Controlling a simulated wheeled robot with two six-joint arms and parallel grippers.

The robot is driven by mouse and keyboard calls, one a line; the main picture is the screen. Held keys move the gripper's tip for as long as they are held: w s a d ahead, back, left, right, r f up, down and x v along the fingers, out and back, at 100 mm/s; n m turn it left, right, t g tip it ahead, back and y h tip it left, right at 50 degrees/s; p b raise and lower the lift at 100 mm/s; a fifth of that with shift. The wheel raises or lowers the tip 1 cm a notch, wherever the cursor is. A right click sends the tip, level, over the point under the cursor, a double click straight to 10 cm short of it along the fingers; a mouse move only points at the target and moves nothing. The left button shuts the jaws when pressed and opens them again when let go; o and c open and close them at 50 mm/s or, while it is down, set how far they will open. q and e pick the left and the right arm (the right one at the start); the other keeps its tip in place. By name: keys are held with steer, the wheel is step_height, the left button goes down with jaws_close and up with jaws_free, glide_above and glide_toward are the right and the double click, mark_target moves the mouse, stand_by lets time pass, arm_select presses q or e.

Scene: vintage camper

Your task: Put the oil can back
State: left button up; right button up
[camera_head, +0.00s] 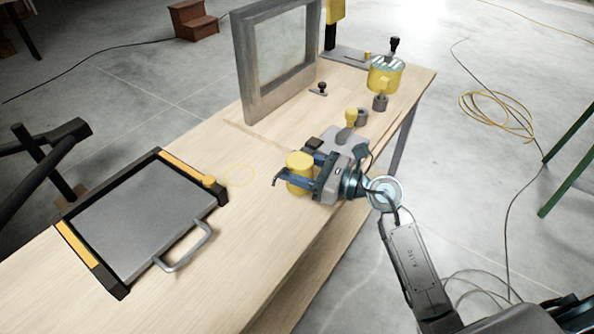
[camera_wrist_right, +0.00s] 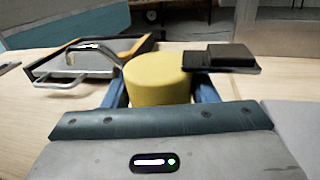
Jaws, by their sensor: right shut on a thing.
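A yellow cylindrical can (camera_head: 299,160), which I take to be the oil can, is upright between the fingers of my right gripper (camera_head: 293,184). The gripper is shut on it. In the right wrist view the can's plain rounded yellow side and top (camera_wrist_right: 158,76) show between the two fingers, and its lower part is hidden. I cannot tell whether the can touches the table. My left gripper is not in view.
The wooden table (camera_head: 200,270) bears a black-framed grey tray (camera_head: 140,220) with a metal handle at left. A grey window frame (camera_head: 250,105) stands behind. A yellow pot (camera_head: 385,75) and a small yellow-topped part (camera_head: 351,116) are at far right.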

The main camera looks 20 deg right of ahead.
steer(key=shift+w, duration=0.35)
steer(key=f, duration=0.2)
steer(key=shift+w+d+f, duration=0.15)
steer(key=shift+w+f, duration=0.25)
steer(key=shift+f, duration=0.4)
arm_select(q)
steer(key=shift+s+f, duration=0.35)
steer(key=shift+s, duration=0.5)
arm_select(e)
steer(key=shift+f, duration=0.1)
